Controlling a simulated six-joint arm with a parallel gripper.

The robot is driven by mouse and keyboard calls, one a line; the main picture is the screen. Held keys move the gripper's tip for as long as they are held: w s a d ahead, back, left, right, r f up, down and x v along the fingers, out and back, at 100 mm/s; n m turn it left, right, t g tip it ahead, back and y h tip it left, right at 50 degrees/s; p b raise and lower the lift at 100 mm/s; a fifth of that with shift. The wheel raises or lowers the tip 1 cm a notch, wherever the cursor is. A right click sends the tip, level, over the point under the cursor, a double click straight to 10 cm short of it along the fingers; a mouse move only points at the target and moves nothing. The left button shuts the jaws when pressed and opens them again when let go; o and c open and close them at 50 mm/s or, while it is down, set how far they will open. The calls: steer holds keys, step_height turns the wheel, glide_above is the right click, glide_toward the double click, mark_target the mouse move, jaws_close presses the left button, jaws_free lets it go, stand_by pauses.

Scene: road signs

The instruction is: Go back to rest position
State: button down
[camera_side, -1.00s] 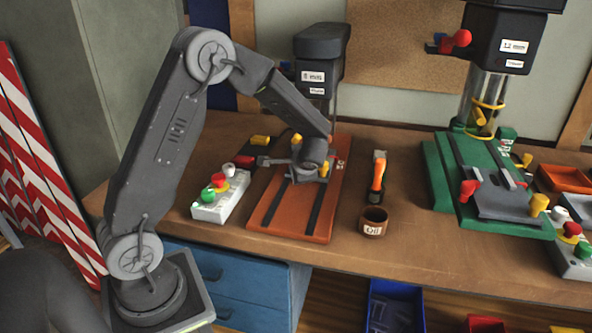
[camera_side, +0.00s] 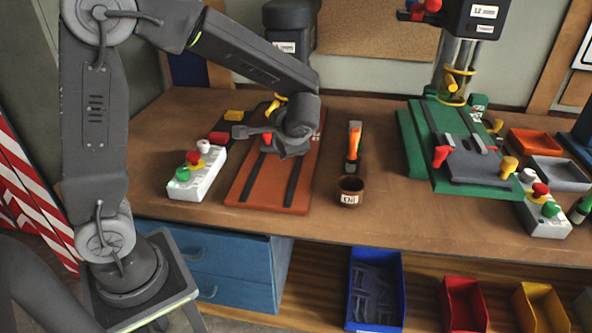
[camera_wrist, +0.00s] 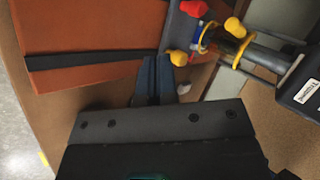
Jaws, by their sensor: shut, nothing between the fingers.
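My gripper shows at the bottom of the wrist view (camera_wrist: 156,66), with its two dark blue fingers together and nothing between them. In the side view my arm reaches from its base at the left across the bench. Its wrist end is over the orange-red base plate (camera_side: 262,190) of the nearer drill press (camera_side: 289,22). The fingers cannot be made out clearly there, and I cannot tell whether they touch the machine. In the wrist view the orange-red plate (camera_wrist: 100,25) lies beyond the fingers at upper left.
A control box (camera_side: 197,178) stands left of the plate. An oil pot (camera_side: 350,192) with an orange-handled brush (camera_side: 354,150) above it in view stands to the right. A green drill press (camera_side: 420,165) is farther right. Coloured bins (camera_side: 376,290) sit below the wooden bench (camera_side: 330,225).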

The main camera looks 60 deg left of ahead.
steer(key=s+d+r+n+t+h, duration=0.1)
steer(key=s+d+r+h, duration=0.3)
steer(key=s, duration=0.4)
steer(key=s+d+r+n+t+h, duration=0.1)
steer(key=s+d+r+h, duration=0.3)
steer(key=s, duration=0.5)
steer(key=d+t, duration=0.1)
steer(key=d, duration=0.1)
steer(key=shift+s+d+r+h, duration=0.15)
steer(key=shift+s+d+h, duration=0.1)
steer(key=shift+d+h, duration=0.05)
